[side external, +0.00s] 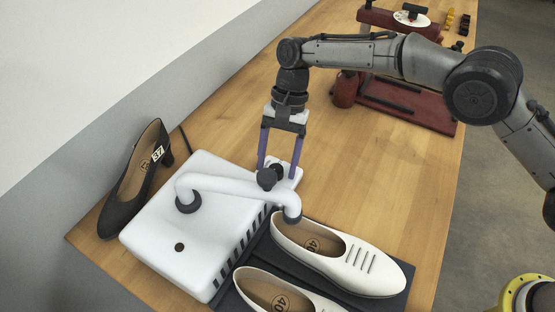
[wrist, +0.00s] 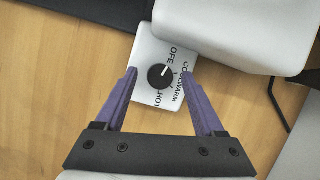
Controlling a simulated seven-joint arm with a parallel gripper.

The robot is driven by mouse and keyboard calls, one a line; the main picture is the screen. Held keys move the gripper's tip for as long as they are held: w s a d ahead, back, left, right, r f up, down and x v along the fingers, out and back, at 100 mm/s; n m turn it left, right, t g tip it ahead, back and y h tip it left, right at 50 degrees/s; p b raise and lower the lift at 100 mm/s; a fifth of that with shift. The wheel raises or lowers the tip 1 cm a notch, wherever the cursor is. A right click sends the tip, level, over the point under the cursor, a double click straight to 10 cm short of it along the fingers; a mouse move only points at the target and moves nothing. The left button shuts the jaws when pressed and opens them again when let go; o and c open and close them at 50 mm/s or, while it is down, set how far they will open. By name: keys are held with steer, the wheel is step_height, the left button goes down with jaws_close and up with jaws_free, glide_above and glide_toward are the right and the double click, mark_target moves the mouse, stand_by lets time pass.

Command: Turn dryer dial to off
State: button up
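The dryer (side external: 160,240) is a white box with a white hose, standing on the table at the lower left. Its control panel (wrist: 145,50) is a white plate with OFF, COOL, WARM and HOT lettering, partly hard to read. The black round dial (wrist: 160,77) sits on this panel. Its short white mark points up and slightly right in the wrist view, toward the OFF/COOL side; I cannot tell exactly which label it meets. My gripper (side external: 280,170) is open, with purple fingers. In the wrist view its fingertips (wrist: 159,72) lie on either side of the dial, with visible gaps.
A black shoe (side external: 135,185) leans by the dryer's left side. White shoes (side external: 345,262) lie on a dark mat (side external: 400,270) at the right front. The hose (side external: 235,185) runs close to the fingers. Dark red equipment (side external: 405,105) stands behind; the table's middle is clear.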

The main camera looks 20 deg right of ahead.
steer(key=v, duration=1.3)
steer(key=shift+r, duration=0.4)
steer(key=shift+d, duration=0.1)
